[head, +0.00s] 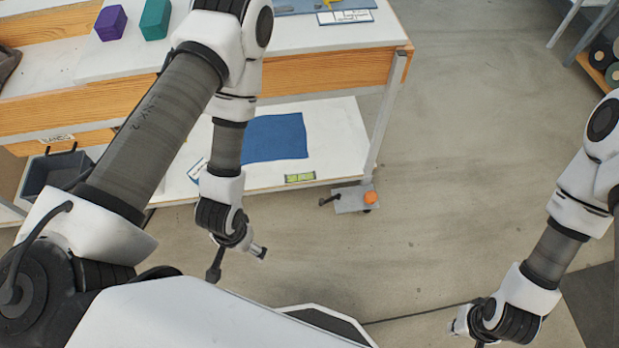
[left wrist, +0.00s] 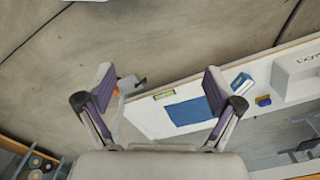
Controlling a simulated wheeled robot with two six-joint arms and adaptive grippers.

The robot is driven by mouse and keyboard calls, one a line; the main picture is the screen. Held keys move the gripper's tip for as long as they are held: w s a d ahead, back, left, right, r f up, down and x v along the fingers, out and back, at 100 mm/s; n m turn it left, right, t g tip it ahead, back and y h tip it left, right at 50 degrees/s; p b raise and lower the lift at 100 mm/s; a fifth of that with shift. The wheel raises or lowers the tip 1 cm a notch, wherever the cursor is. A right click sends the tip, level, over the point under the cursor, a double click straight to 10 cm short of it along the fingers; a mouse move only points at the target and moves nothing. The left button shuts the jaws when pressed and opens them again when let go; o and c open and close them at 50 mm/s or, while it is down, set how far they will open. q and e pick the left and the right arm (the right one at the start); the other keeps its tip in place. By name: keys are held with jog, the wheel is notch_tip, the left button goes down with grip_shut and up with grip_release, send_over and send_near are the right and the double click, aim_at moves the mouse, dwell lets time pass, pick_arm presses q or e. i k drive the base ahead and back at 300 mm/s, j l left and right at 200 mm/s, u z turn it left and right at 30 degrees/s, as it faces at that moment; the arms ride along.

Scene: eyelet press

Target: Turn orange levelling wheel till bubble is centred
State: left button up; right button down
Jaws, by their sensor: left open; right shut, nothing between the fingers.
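The orange levelling wheel (head: 370,197) sits on a grey foot plate (head: 352,203) by the press bench's front right leg. A green-yellow spirit level (head: 300,177) lies on the white lower shelf's front edge; its bubble is too small to judge. My left gripper (head: 238,266) is open and empty, left of and apart from the wheel. In the left wrist view its spread fingers (left wrist: 158,80) show, with the wheel (left wrist: 116,92) partly hidden beside the left finger and the level (left wrist: 164,95) between them. My right gripper (head: 465,324) is shut and empty at the lower right, away from the wheel.
A black lever (head: 328,200) sticks out of the foot plate's left side. A blue mat (head: 275,137) lies on the lower shelf. Purple (head: 111,23) and teal (head: 155,19) blocks stand on the bench top. The floor (head: 450,160) right of the wheel is clear.

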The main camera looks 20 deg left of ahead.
aim_at(370, 196)
jog(key=i+l+u, duration=0.1)
jog(key=i+l, duration=0.2)
jog(key=i+l+u, duration=0.15)
jog(key=i+l, duration=0.15)
jog(key=i+l+u, duration=0.1)
jog(key=i+l, duration=0.15)
jog(key=l, duration=0.25)
jog(key=i+l+u, duration=0.1)
jog(key=i+l, duration=0.15)
jog(key=l, duration=0.15)
